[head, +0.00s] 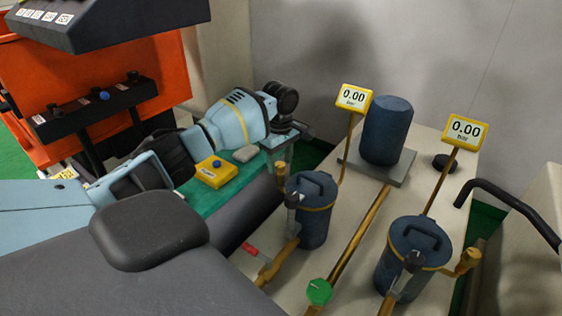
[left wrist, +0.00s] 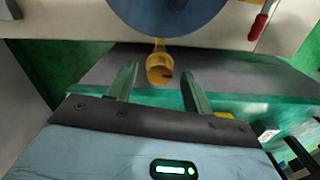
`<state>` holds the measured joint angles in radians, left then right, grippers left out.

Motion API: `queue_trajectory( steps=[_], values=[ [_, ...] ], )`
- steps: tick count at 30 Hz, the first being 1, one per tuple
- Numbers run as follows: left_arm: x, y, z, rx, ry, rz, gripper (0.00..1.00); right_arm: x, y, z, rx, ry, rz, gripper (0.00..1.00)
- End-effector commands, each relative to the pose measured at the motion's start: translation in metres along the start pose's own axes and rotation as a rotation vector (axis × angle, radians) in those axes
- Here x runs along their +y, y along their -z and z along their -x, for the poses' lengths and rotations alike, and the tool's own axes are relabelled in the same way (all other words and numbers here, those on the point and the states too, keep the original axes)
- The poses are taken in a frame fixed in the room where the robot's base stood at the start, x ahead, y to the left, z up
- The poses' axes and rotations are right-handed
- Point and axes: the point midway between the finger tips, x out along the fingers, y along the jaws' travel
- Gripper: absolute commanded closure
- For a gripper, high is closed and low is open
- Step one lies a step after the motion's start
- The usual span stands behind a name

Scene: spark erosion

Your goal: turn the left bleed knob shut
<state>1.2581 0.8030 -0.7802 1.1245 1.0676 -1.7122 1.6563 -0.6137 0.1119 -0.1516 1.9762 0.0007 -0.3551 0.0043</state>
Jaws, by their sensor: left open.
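The left filter canister (head: 314,212) is dark blue with a top handle and a yellow band. The left bleed knob (head: 281,173) is a small brass piece at its far-left side, partly hidden in the head view. In the left wrist view the knob (left wrist: 160,70) shows a dark slot and sits on a short stem from the blue canister (left wrist: 165,15). My right gripper is not in view.
A right canister (head: 412,258) has its own brass knob (head: 468,261). Two gauges (head: 354,97) (head: 464,131) read 0.00 bar. A red-handled valve (head: 250,249) and green knob (head: 319,292) are near the front.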

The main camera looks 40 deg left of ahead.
Motion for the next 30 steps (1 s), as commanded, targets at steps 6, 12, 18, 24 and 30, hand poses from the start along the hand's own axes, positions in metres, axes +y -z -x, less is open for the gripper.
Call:
queue_trajectory(
  steps=[6, 12, 18, 24, 30],
  values=[
    [-0.0003, 0.0003, -0.0052, 0.0, 0.0, 0.001, 0.49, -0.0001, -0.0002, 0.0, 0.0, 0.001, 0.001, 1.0],
    [-0.0002, 0.0003, -0.0049, 0.0, 0.0, 0.001, 0.56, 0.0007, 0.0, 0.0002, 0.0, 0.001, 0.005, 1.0],
    [-0.0002, 0.0003, -0.0048, 0.0, 0.0, 0.001, 0.82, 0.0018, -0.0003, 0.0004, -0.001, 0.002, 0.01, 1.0],
    [-0.0002, 0.0002, -0.0046, 0.0, 0.0, -0.001, 0.94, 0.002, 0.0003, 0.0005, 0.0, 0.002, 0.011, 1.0],
    [-0.0004, 0.0, -0.0034, -0.001, -0.001, -0.037, 0.94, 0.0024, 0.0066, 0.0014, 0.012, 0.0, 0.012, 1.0]
  ],
)
